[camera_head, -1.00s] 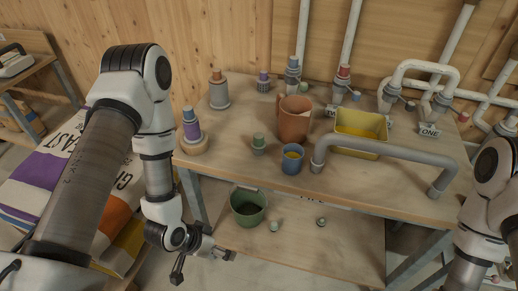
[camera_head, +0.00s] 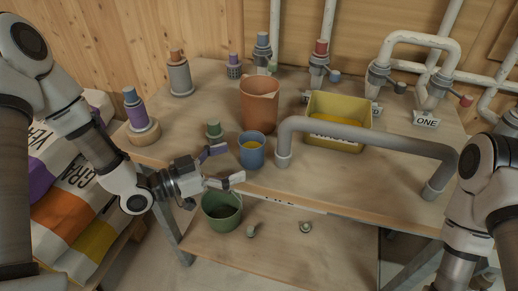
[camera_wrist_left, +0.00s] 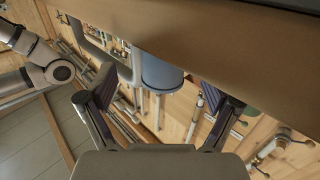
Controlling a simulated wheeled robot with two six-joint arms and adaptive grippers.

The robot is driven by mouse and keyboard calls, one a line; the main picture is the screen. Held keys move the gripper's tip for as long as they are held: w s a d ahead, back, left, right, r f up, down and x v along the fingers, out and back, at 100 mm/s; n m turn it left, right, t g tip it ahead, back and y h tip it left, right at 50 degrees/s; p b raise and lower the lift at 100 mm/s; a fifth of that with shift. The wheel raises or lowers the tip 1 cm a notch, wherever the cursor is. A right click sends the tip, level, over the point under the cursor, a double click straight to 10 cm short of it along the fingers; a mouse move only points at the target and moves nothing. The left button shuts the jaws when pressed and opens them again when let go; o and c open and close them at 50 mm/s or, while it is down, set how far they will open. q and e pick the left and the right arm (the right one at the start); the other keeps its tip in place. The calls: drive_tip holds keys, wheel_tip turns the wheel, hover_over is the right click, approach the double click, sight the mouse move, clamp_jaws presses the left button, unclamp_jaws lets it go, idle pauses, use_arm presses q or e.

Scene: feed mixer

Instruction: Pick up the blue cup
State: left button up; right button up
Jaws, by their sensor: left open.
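A grey pipe handrail (camera_head: 365,134) stands close right of the cup. A yellow bin (camera_head: 336,140) sits farther right. A green bucket (camera_head: 222,212) is on the lower shelf.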

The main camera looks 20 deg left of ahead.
sight(241, 157)
use_arm(q)
drive_tip(key=x, duration=0.6)
drive_tip(key=shift+w+a+f, duration=0.15)
drive_tip(key=shift+w, duration=0.05)
drive_tip(key=c, duration=1.3)
